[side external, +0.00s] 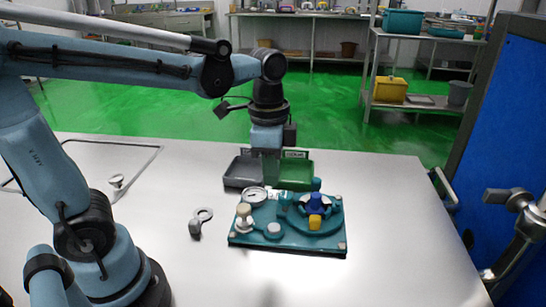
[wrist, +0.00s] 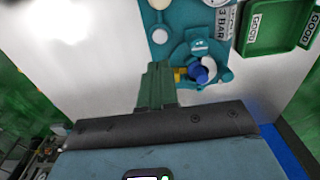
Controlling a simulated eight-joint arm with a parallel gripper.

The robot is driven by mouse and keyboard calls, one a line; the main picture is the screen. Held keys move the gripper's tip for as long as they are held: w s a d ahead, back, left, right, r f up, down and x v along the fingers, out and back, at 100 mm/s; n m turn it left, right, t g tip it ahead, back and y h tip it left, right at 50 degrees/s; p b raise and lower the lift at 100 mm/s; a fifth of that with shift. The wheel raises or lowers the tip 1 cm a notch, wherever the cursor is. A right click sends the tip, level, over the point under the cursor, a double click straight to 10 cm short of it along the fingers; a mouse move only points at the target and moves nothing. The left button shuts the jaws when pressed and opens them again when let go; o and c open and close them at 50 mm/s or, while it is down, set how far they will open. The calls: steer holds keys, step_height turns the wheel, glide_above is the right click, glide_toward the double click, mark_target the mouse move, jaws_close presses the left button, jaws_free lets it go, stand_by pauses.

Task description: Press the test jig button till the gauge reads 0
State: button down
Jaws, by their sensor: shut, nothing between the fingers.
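The test jig is a teal plate (side external: 285,243) on the table, also seen at the top of the wrist view (wrist: 157,53). It carries a round white-faced gauge (side external: 255,196) whose reading is too small to tell. A blue knob (side external: 315,201) and a yellow block (side external: 314,222) sit on the right. I cannot tell which part is the button. My gripper (wrist: 158,68) is shut and empty, its green fingers above the table and apart from the jig. In the side view it hangs before the trays (side external: 270,168).
A grey tray (side external: 243,172) and a green tray (side external: 297,173) stand behind the jig. A grey ring-ended part (side external: 201,219) lies left of it. A metal knob (side external: 116,181) stands farther left. The front of the table is clear.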

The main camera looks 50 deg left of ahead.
mark_target(274, 226)
step_height(274, 226, down, 12)
steer(key=shift+w+d+r, duration=0.1)
steer(key=shift+d+r, duration=0.05)
steer(key=shift+r, duration=0.05)
stand_by(0.4)
steer(key=shift+w+f, duration=0.1)
steer(key=shift+f, duration=0.85)
steer(key=shift+r, duration=0.1)
step_height(274, 226, up, 9)
steer(key=shift+f, duration=0.2)
stand_by(0.5)
stand_by(0.5)
